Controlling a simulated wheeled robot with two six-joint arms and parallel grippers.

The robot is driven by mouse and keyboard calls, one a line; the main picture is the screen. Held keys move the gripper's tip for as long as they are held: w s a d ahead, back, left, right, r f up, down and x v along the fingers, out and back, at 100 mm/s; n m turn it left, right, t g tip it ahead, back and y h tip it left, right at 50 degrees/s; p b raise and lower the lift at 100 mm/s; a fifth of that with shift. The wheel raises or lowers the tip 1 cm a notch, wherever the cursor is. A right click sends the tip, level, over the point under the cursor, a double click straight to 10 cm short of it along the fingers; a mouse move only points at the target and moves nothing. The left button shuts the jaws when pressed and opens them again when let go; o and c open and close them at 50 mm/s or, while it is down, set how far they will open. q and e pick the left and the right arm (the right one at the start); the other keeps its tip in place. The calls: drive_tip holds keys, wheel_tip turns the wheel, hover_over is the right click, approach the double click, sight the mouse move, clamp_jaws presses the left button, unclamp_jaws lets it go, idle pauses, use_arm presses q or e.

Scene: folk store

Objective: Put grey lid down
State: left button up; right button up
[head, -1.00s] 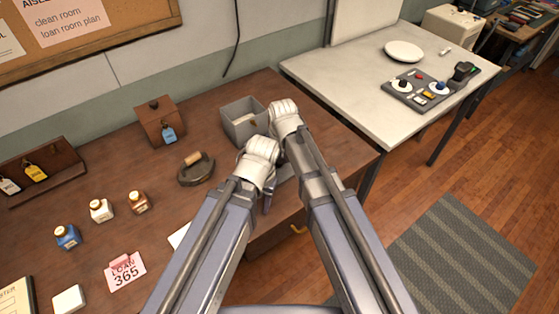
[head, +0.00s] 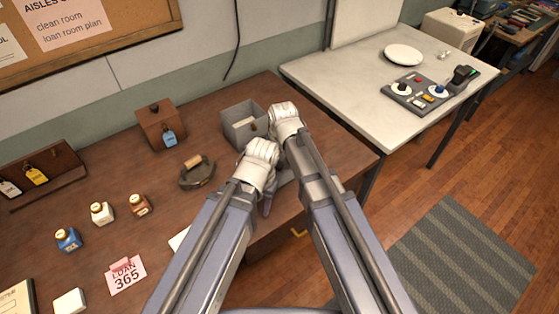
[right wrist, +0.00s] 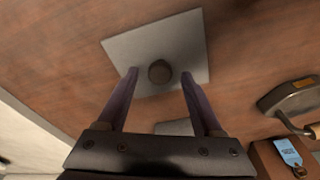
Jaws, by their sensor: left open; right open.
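The grey lid (right wrist: 185,45) is a flat square plate with a round dark knob (right wrist: 159,72), lying on the brown desk in the right wrist view. My right gripper (right wrist: 159,76) is open, with its two fingers on either side of the knob and apart from it. In the head view the lid is mostly hidden by my arms. My left gripper (head: 268,198) is open and points down beside the right arm, with its fingertips partly hidden. The open grey box (head: 233,112) stands on the desk just behind my right gripper.
On the brown desk (head: 110,180) stand a brown box with a blue tag (head: 155,118), a dark tool with a wooden grip (head: 196,180) and small bottles (head: 103,212). A pale table (head: 345,85) with a control panel (head: 425,95) stands at the right.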

sight(281, 175)
wheel_tip(281, 175, up, 11)
drive_tip(key=s+p, duration=0.1)
drive_tip(key=p, duration=1)
drive_tip(key=shift+s+d+r, duration=0.2)
drive_tip(key=shift+s, duration=0.2)
